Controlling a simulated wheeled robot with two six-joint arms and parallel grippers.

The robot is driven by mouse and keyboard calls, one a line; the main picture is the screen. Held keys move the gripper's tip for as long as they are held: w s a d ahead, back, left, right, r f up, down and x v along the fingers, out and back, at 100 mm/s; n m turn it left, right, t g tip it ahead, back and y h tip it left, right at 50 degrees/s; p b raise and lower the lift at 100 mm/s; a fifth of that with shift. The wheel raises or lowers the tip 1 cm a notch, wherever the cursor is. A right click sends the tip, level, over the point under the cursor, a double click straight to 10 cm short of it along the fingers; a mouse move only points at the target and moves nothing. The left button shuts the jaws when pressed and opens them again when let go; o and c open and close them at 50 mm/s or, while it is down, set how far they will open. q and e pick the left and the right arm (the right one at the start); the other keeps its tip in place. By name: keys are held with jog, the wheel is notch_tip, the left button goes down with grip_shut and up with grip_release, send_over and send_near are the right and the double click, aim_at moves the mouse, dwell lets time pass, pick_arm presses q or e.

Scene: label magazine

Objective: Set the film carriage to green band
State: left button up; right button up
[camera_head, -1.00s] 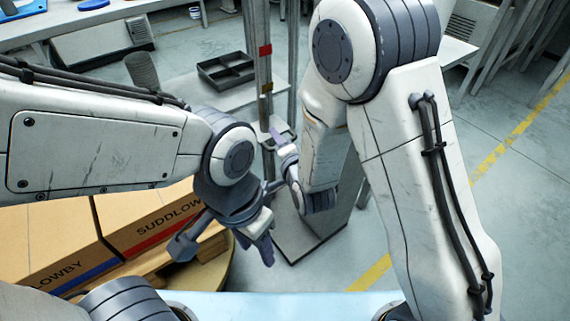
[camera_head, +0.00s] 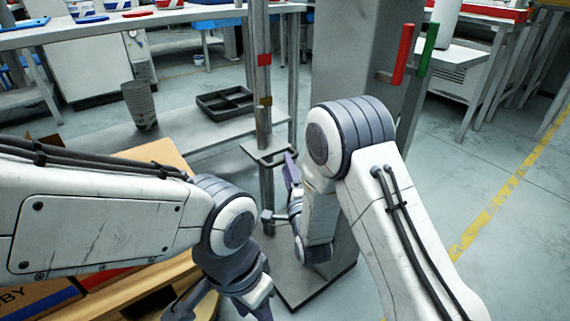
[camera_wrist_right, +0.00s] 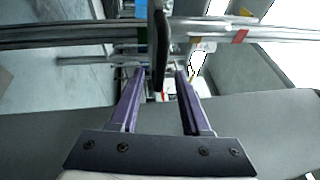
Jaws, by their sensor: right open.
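The film carriage (camera_head: 268,153) is a grey frame around a vertical mast (camera_head: 263,128). My right gripper (camera_head: 279,190) is open beside the mast, just below the carriage. In the right wrist view a dark bar (camera_wrist_right: 160,45) lies between its open purple fingers (camera_wrist_right: 158,90), with gaps on both sides. The mast crosses behind them, showing the red band (camera_wrist_right: 240,36). My left gripper (camera_head: 225,303) is low, its fingertips cut off.
A dark divided tray (camera_head: 225,103) and a ribbed grey cup (camera_head: 140,104) stand on a low shelf left of the mast. Red (camera_head: 404,53) and green (camera_head: 428,50) upright bars are at the right. Cardboard boxes (camera_head: 158,152) lie beneath my left arm.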

jog(key=shift+b+x, duration=0.35)
jog(key=shift+x, duration=1.35)
grip_shut()
